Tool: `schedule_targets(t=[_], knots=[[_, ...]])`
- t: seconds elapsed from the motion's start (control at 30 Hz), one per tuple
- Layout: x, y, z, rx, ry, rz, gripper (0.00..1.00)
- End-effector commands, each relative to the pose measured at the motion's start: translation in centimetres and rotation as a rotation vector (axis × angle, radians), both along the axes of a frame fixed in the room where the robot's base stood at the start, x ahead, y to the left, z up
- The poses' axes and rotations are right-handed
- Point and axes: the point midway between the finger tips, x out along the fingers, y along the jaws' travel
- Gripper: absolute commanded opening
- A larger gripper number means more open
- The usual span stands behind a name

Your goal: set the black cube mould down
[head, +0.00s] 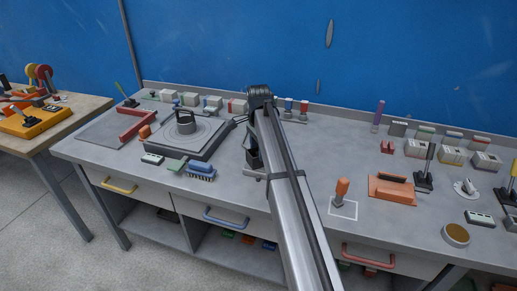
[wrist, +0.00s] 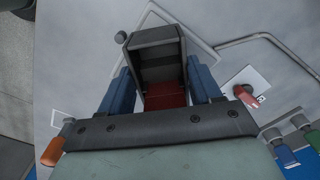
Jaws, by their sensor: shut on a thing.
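The black cube mould (wrist: 158,42) is a dark open box with a red face inside. In the wrist view it sits between the two blue fingers of my gripper (wrist: 159,75), which is shut on it. In the head view my gripper (head: 252,158) is mostly hidden behind my own arm, over the front middle of the grey bench (head: 305,155). A dark part there may be the mould or the gripper. I cannot tell whether the mould touches the bench.
Left of my arm are a large plate with a ring (head: 185,128), a blue brush (head: 201,171) and a green block (head: 176,165). Right are an orange-handled tool (head: 342,188) by a white outlined square and an orange float (head: 391,189).

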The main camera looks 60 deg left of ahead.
Motion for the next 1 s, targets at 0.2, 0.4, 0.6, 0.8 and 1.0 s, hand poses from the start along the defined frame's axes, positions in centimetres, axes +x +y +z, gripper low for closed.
schedule_targets(t=[0.2,0.4,0.6,0.8,1.0], knots=[[0.0,0.0,-0.2,0.000,0.000,0.000,0.74],[0.0,0.0,-0.2,0.000,0.000,0.000,0.89],[0.0,0.0,-0.1,0.000,0.000,0.000,0.89],[0.0,0.1,1.4,0.002,-0.001,0.000,0.89],[0.0,0.1,4.9,0.003,-0.001,0.000,0.89]])
